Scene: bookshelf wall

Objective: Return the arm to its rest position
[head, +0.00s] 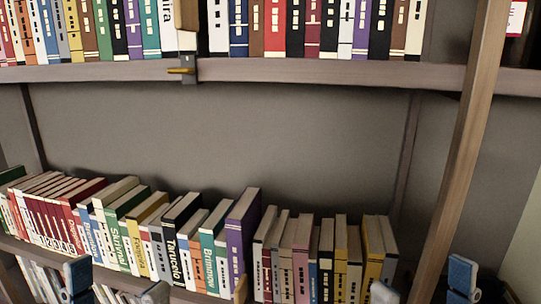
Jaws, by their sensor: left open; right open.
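My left gripper (117,284) shows at the bottom left of the head view. Its two blue-grey fingertips stand apart, so it is open, with nothing visible between them but the shelf edge and books behind. My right gripper (422,284) shows at the bottom right, also open and empty, in front of the right end of the shelf. Only the fingertips of both grippers are in view; the rest of both arms is below the frame. I cannot tell how far the fingertips are from the shelf.
A lower row of books (240,235) fills most of the lower shelf. Another row (270,28) stands on the upper shelf board (330,73). A wooden upright (463,150) rises at the right. The space above the lower books is empty.

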